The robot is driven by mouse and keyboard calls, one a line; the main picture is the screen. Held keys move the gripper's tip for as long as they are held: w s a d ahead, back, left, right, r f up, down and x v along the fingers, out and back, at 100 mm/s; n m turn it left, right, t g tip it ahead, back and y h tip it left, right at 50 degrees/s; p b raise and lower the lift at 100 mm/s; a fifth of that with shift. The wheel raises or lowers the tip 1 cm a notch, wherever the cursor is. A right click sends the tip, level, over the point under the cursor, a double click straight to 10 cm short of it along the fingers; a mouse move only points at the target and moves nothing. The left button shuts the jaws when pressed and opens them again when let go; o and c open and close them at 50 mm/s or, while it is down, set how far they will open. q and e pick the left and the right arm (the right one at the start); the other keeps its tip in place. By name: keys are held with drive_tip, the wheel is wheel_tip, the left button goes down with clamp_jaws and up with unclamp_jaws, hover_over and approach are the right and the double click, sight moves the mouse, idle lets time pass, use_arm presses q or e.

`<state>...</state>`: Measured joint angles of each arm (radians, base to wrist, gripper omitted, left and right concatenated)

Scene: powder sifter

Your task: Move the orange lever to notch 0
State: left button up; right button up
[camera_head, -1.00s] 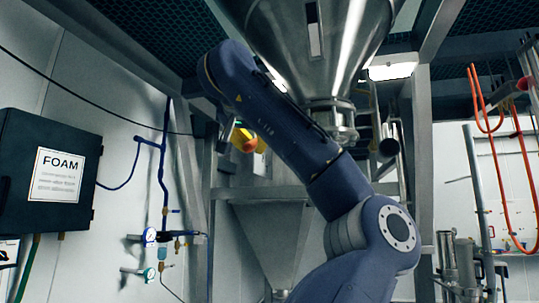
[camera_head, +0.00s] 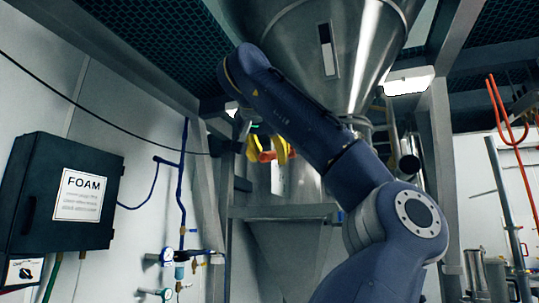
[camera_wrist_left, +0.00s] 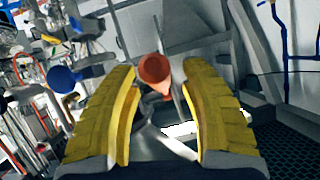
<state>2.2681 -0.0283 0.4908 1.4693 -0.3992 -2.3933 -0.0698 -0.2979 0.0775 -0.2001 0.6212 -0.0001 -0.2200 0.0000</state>
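The orange lever (camera_wrist_left: 154,72) shows its rounded orange end in the left wrist view, between and just beyond the two yellow fingers of my left gripper (camera_wrist_left: 158,75). The fingers are well apart, with visible gaps on both sides of the lever. In the head view, a small orange-red part of the lever (camera_head: 266,156) shows between the yellow fingers of my left gripper (camera_head: 268,148), below the bent blue arm. The notches, including notch 0, cannot be made out. My right gripper is in neither view.
A large steel hopper (camera_head: 335,45) hangs behind my left arm. A dark box labelled FOAM (camera_head: 65,190) is on the left wall. Grey frame beams (camera_head: 285,211) stand around the lever. Orange hoses (camera_head: 500,115) hang at the right.

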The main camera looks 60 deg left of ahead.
use_arm(q)
drive_tip(key=v, duration=1.2)
drive_tip(key=shift+w, duration=0.15)
idle(0.4)
